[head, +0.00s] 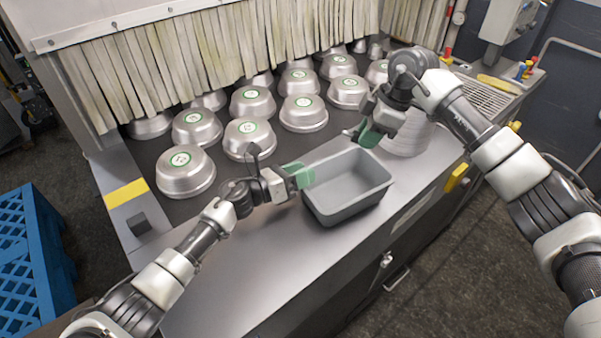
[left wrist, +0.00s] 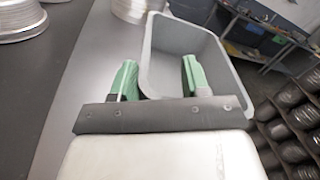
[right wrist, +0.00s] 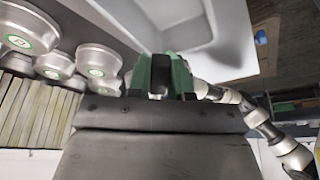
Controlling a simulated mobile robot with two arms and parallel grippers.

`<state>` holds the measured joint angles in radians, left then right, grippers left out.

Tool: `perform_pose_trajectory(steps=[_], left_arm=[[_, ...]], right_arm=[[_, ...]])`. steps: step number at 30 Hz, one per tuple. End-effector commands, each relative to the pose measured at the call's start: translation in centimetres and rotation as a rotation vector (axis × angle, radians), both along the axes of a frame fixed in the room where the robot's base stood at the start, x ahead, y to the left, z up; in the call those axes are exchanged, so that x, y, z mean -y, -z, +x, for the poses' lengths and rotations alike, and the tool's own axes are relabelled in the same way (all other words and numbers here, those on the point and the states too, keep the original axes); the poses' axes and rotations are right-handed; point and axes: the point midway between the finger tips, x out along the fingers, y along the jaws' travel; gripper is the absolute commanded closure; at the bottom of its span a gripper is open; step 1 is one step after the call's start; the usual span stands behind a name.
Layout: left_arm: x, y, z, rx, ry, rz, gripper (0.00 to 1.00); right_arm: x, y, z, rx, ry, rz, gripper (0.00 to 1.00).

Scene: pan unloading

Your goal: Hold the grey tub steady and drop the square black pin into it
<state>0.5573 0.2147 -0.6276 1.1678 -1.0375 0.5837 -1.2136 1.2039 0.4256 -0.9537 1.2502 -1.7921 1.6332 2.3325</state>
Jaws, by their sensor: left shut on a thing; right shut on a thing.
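The grey tub (head: 346,205) stands open and upright on the steel counter; its visible floor is bare. My left gripper (head: 299,175) is shut on the tub's left wall; in the left wrist view one green finger is outside and one inside the tub (left wrist: 205,45). My right gripper (head: 368,135) is above the counter just beyond the tub's back rim. The square black pin (right wrist: 160,72) shows as a dark piece between its green fingers in the right wrist view, with the tub (right wrist: 215,60) just past them. The pin is mostly hidden by the fingers.
Several upturned metal pans with green labels (head: 185,172) stand on the dark belt behind the tub. A small dark block (head: 139,223) sits at the counter's left. The front counter (head: 240,290) is clear.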

Motion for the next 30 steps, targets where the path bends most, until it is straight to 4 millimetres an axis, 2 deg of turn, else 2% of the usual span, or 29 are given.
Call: perform_pose_trajectory(steps=[1, 12, 23, 24, 29, 30], left_arm=[[0.0, 1.4, -0.5, -0.015, 0.005, 0.019, 0.83], [0.0, 1.4, -0.5, -0.015, 0.005, 0.019, 0.84], [0.0, 1.4, -0.5, -0.015, 0.005, 0.019, 0.84], [0.0, 1.4, -0.5, -0.015, 0.005, 0.019, 0.84], [0.0, 1.4, -0.5, -0.015, 0.005, 0.019, 0.84], [0.0, 1.4, -0.5, -0.015, 0.005, 0.019, 0.84]], right_arm=[[0.0, 0.8, 0.0, -0.002, -0.001, 0.0, 1.0], [0.0, 4.5, 0.0, -0.002, -0.003, 0.0, 1.0], [0.0, 5.0, 0.0, -0.001, -0.004, 0.0, 1.0], [0.0, 5.0, 0.0, -0.001, -0.004, 0.0, 0.77], [0.0, 4.9, 0.0, -0.001, -0.004, 0.0, 0.52], [0.0, 4.9, 0.0, -0.001, -0.004, 0.0, 0.5]])
